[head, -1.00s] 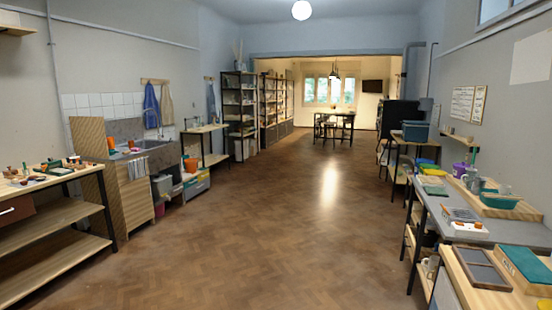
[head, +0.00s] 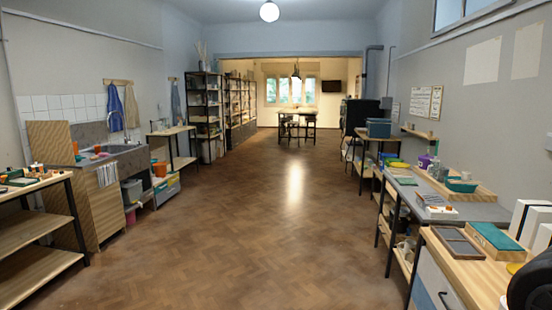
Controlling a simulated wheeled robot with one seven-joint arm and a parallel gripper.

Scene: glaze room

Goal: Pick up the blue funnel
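I cannot make out a blue funnel in the head view. Small items crowd the worktops on both sides, and most are too small to tell apart. My gripper is not in view.
A grey worktop (head: 480,212) on the right holds a teal basin (head: 462,185). A wooden bench (head: 470,280) stands nearer. A sink (head: 122,148) and a wooden worktable (head: 35,187) line the left. A blue bin (head: 379,128) is farther right. The parquet floor (head: 260,220) between is clear.

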